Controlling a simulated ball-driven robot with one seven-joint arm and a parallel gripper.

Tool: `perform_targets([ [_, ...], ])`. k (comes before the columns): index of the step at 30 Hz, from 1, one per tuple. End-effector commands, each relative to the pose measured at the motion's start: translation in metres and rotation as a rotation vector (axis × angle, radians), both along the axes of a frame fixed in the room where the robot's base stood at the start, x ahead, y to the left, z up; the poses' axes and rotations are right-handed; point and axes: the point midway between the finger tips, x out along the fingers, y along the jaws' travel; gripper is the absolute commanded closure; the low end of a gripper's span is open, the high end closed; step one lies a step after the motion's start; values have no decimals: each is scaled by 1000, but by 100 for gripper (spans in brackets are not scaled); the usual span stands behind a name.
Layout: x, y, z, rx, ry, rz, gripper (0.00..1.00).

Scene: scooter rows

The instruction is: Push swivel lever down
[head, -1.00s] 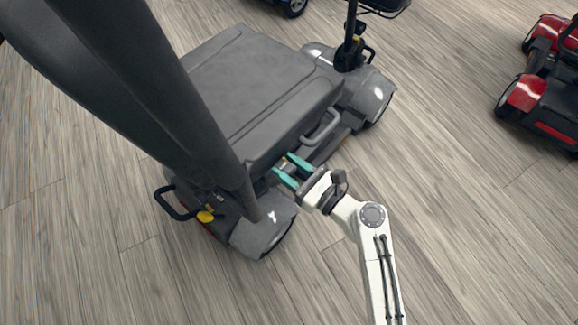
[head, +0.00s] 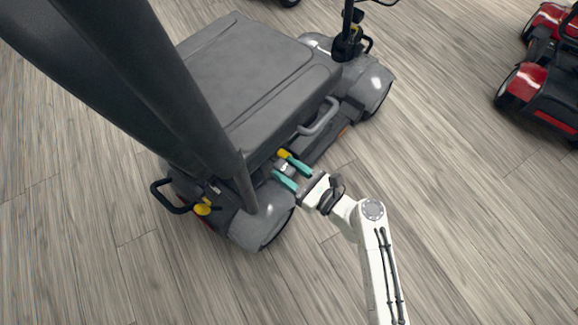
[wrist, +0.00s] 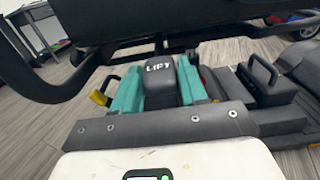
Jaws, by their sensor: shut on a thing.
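The grey scooter (head: 262,222) stands beside my arm in the head view. My gripper (head: 281,166) is low at its near side, below the seat edge, its teal fingers a little apart. In the wrist view, my gripper (wrist: 160,72) has its fingers on both sides of a dark block marked LIFT (wrist: 160,85) and is shut on it. A yellow piece (head: 284,153) shows by the upper fingertip in the head view. Whether the block or the yellow piece is the swivel lever, I cannot tell.
The grey seat (head: 245,70) overhangs my fingers, with a grey handle (head: 322,117) at its side. A red scooter (head: 527,78) stands at right. Wood floor (head: 440,190) between is clear.

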Motion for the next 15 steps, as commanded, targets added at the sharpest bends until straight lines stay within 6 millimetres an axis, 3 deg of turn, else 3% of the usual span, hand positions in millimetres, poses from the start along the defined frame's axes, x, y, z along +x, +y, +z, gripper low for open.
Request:
perform_targets([
  [3,-1,-1,-12,-6,9,-3,100],
  [15,0,-1,-15,-6,7,-4,100],
])
